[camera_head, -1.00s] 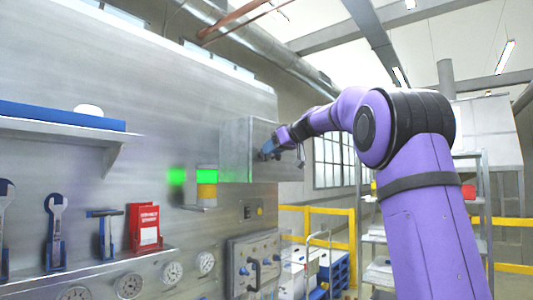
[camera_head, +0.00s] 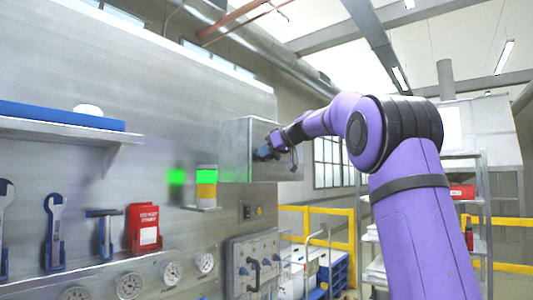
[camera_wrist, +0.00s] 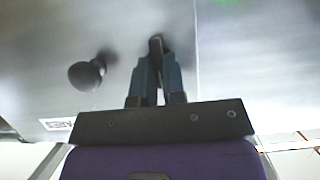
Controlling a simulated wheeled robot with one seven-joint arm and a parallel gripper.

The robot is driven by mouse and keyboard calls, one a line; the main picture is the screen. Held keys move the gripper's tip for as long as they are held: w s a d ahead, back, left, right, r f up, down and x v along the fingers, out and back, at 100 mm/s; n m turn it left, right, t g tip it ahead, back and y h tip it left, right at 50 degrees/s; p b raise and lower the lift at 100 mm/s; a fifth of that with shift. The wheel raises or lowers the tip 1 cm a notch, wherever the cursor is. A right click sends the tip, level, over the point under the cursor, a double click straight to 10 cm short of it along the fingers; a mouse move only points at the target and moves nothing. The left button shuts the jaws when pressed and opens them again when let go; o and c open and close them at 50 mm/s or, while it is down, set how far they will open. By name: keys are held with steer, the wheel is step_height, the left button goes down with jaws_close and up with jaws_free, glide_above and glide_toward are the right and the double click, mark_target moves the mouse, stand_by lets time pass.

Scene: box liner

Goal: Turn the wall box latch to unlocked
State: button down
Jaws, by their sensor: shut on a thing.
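In the wrist view my gripper (camera_wrist: 156,62) is shut on the latch (camera_wrist: 156,43), a small dark piece standing out from the box front (camera_wrist: 120,25). Only the latch's end shows between the fingertips, so its exact angle is hard to tell. A round dark knob (camera_wrist: 86,75) sticks out of the same face, left of my fingers and apart from them.
A green-and-amber lamp (camera_head: 206,186) stands on a small bracket just left of the box. A shelf with a blue item (camera_head: 60,116), hung tools (camera_head: 54,232) and a red holder (camera_head: 143,228) are further left. A shelf rack (camera_head: 480,200) stands behind my arm.

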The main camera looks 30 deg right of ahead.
steer(key=shift+d, duration=0.1)
steer(key=m+y, duration=0.2)
steer(key=m, duration=0.2)
steer(key=m+y, duration=0.3)
steer(key=m, duration=0.2)
steer(key=d+f+m+y, duration=0.1)
steer(key=m+y, duration=0.1)
steer(key=m, duration=0.2)
steer(key=shift+w+f+t, duration=0.1)
steer(key=shift+w+t, duration=0.1)
steer(key=shift+t, duration=0.2)
steer(key=shift+m, duration=0.4)
stand_by(0.5)
steer(key=c, duration=1.2)
jaws_free()
